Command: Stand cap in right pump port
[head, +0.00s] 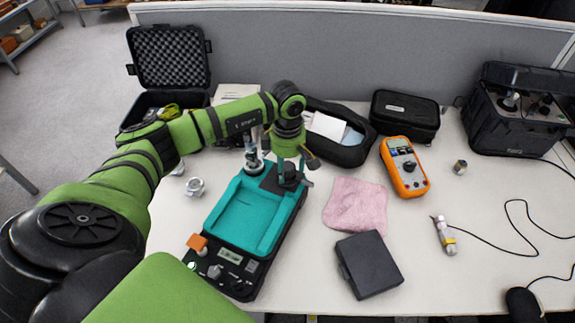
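My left gripper (290,175) hangs down over the far right corner of a black instrument with a teal recessed top (243,215). Its fingers are dark and small here, and I cannot tell whether they are open or hold something. A black case with two round fittings (511,101) stands at the far right and may be the pump; its ports are too small to make out clearly. A small metallic cylinder (460,167) stands on the table left of that case and may be the cap. It is well apart from my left gripper. My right gripper is not in view.
An orange multimeter (404,167), a pink cloth (356,205), a dark flat box (369,264) and a cabled probe (445,236) lie on the right half. Open and closed black cases (405,115) line the back near the grey partition.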

